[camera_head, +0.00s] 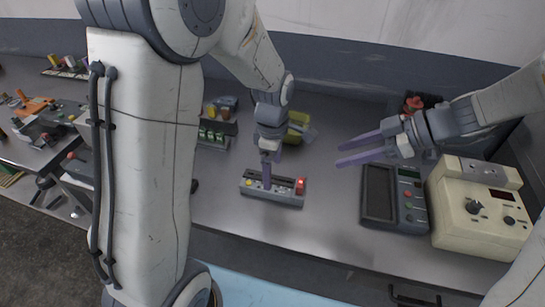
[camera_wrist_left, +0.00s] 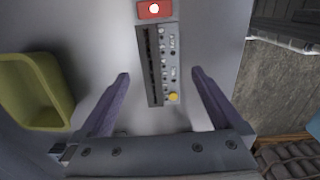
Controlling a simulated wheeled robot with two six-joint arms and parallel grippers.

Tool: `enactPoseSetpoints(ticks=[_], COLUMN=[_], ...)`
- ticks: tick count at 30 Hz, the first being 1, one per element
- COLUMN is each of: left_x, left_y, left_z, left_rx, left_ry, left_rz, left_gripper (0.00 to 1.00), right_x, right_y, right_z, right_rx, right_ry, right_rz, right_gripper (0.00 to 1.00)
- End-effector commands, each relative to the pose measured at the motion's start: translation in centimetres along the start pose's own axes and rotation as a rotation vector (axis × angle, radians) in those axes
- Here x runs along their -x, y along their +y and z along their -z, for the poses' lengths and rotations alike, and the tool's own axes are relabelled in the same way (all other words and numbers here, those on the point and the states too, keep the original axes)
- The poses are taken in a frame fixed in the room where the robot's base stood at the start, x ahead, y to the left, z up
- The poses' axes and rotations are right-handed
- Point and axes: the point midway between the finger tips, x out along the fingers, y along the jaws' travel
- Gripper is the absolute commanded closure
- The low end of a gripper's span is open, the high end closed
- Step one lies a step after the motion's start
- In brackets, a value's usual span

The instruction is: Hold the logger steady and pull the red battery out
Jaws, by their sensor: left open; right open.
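The logger (camera_head: 274,198) is a long grey device near the table's front edge, with small knobs and a yellow button. It also shows in the left wrist view (camera_wrist_left: 151,65). The red battery (camera_head: 300,186) sits at its right end; in the left wrist view a red block with a bright light (camera_wrist_left: 155,10) shows at the top edge, partly cut off. My left gripper (camera_head: 267,176) points down over the logger's middle, open, its fingers apart on either side of it. My right gripper (camera_head: 340,154) is open and empty, to the right of the logger and above the table.
A dark grey handheld meter (camera_head: 379,192) and a cream box with a knob (camera_head: 472,215) stand at the right. A yellow-green bin (camera_head: 299,124) is behind the logger. A rack with green parts (camera_head: 214,134) is at the back left. Bare table lies between logger and meter.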

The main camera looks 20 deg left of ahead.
Motion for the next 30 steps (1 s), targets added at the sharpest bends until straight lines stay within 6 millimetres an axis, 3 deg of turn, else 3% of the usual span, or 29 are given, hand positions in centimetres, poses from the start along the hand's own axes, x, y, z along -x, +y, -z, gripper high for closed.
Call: enactPoseSetpoints(ticks=[3,10,23,26,30], left_x=[-2.4,-5.5,-6.5,-6.5,-6.4], left_y=[-0.2,-0.1,-0.1,-0.1,-0.1], left_z=[0.0,0.0,-0.1,-0.1,0.0], left_rx=[-0.001,-0.002,-0.003,-0.003,-0.003], left_ry=[0.001,0.000,0.000,0.000,0.000], left_rz=[0.007,0.004,0.000,0.000,0.000], left_gripper=[0.00,0.00,0.00,0.34,0.88], right_x=[0.0,0.0,0.0,0.0,0.0], right_y=[0.0,0.0,0.0,0.0,0.0], right_z=[0.0,0.0,0.0,0.0,0.0], right_rx=[0.000,0.000,0.000,0.000,0.000], right_ry=[0.000,0.000,0.000,0.000,0.000], right_rz=[0.000,0.000,0.000,0.000,0.000], right_gripper=[0.50,0.50,0.50,0.50,0.50])
